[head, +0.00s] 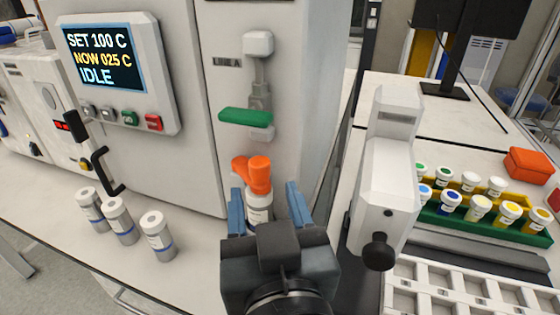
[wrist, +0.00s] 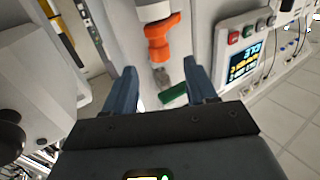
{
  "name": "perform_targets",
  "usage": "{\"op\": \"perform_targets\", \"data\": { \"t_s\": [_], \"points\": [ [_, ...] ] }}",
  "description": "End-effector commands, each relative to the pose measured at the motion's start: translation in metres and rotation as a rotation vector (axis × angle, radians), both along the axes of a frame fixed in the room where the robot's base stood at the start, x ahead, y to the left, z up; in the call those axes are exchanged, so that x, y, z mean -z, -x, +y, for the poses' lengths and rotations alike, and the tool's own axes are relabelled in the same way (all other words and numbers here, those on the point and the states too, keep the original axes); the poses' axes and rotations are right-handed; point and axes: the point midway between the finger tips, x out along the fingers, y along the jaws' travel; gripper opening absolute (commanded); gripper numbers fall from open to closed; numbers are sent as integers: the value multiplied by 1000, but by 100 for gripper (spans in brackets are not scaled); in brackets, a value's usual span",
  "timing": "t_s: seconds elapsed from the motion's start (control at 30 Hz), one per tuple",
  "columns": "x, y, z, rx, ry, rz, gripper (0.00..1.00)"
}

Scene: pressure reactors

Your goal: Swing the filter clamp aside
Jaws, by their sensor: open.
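The filter clamp seems to be the orange piece (head: 257,174) low on the front of the white cabinet, with a rounded knob and an arm to its left. It also shows in the wrist view (wrist: 160,42), just beyond the fingertips. A white labelled cylinder (head: 258,207) sits under it. My gripper (head: 266,200) is open, its blue fingers either side of the cylinder in the head view, just below the orange piece. It also shows open in the wrist view (wrist: 160,72), with nothing held. Contact cannot be told; the cylinder's lower part is hidden by my gripper.
A green lever (head: 246,117) on a grey valve hangs above the clamp; it also shows in the wrist view (wrist: 174,96). A white instrument with a black knob (head: 379,251) stands close on the right. Three capped canisters (head: 119,222) stand left. A vial rack (head: 450,228) is farther right.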

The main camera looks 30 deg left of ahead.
Motion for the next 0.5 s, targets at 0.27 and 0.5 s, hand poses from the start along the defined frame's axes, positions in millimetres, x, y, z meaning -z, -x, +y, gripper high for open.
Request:
{"op": "perform_targets", "data": {
  "t_s": [0.27, 0.5],
  "points": [
    [-2, -26, 24, 0, 0, 0, 57],
    [-1, -49, 45, 0, 0, 0, 57]
  ]
}}
